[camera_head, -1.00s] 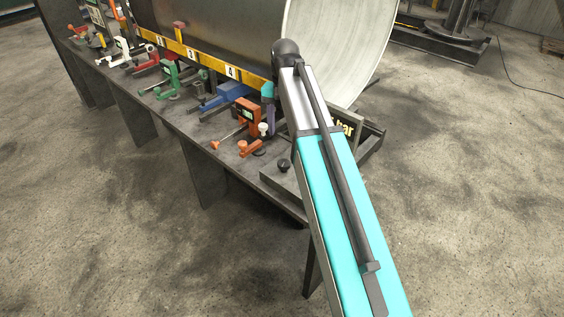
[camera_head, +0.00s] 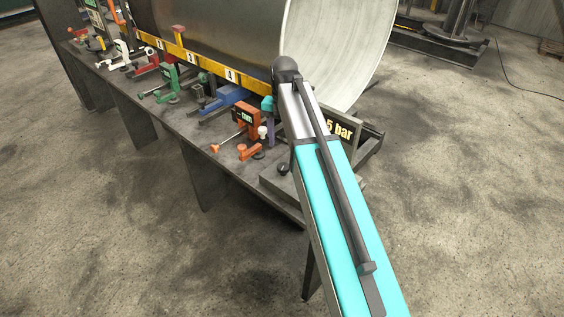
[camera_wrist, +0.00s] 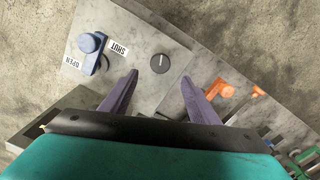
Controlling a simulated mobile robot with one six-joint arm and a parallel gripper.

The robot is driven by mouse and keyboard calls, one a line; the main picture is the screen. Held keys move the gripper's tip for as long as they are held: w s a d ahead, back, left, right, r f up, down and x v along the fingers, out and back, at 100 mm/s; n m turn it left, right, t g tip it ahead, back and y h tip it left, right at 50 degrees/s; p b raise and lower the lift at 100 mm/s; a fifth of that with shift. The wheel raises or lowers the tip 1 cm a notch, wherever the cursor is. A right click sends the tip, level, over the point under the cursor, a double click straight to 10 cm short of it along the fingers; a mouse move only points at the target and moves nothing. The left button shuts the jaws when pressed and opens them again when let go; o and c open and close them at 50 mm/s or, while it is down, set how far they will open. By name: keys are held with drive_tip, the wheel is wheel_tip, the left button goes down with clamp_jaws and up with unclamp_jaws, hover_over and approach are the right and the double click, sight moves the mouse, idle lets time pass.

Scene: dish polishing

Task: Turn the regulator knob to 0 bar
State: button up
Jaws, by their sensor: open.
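The regulator knob (camera_wrist: 160,64) is a black round dial with a white pointer line, on a grey plate (camera_wrist: 140,97) in the wrist view. The pointer stands nearly upright in the picture. My gripper (camera_wrist: 159,77) is open, with purple fingers spread just below the knob in the picture; I cannot tell the height gap or any contact. In the head view the black knob (camera_head: 284,168) sits at the front of the table's near end. A dark display (camera_head: 343,130) shows "5 bar", its left part hidden by my arm.
A blue valve handle (camera_wrist: 92,43) with OPEN and SHUT labels is on the same plate, left of the knob. Orange parts (camera_wrist: 221,89) lie to the right. In the head view, coloured clamps line the table below a large metal cylinder (camera_head: 215,35).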

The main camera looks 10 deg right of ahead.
sight(283, 167)
drive_tip(key=shift+f+p, duration=1.25)
drive_tip(key=shift+f, duration=3.85)
